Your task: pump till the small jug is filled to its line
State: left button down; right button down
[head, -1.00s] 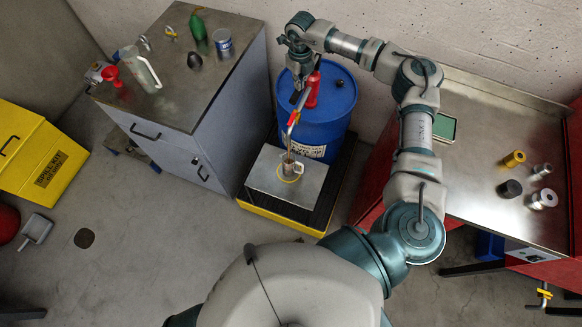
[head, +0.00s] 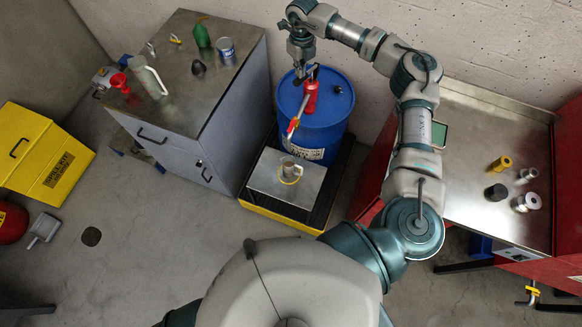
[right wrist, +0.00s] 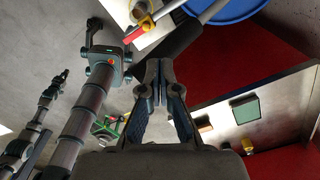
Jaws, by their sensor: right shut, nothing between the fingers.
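A red hand pump (head: 311,96) stands on top of the blue drum (head: 318,128). Its spout, with red and yellow parts (head: 293,125), slants down toward the small jug (head: 289,170). The jug stands upright on a metal-topped stand (head: 262,178), by a yellow ring; its level and line are too small to read. My right gripper (head: 301,76) is above the drum, beside the pump's top; whether it touches is unclear. In the right wrist view my right gripper's fingers (right wrist: 160,80) are shut with nothing between them. My left gripper does not show in the head view.
A grey cabinet (head: 185,105) at left bears a red funnel (head: 119,81), a pale jug (head: 147,78), a green bottle (head: 202,36) and a can (head: 225,47). A steel bench (head: 490,130) at right holds small metal parts. A yellow spill-kit box (head: 45,155) stands far left.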

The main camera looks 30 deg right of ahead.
notch_tip(320, 180, up, 7)
jog(key=p, duration=0.4)
jog(key=shift+w+d, duration=0.25)
jog(key=shift+d, duration=0.05)
jog(key=shift+f, duration=0.15)
dwell(0.6)
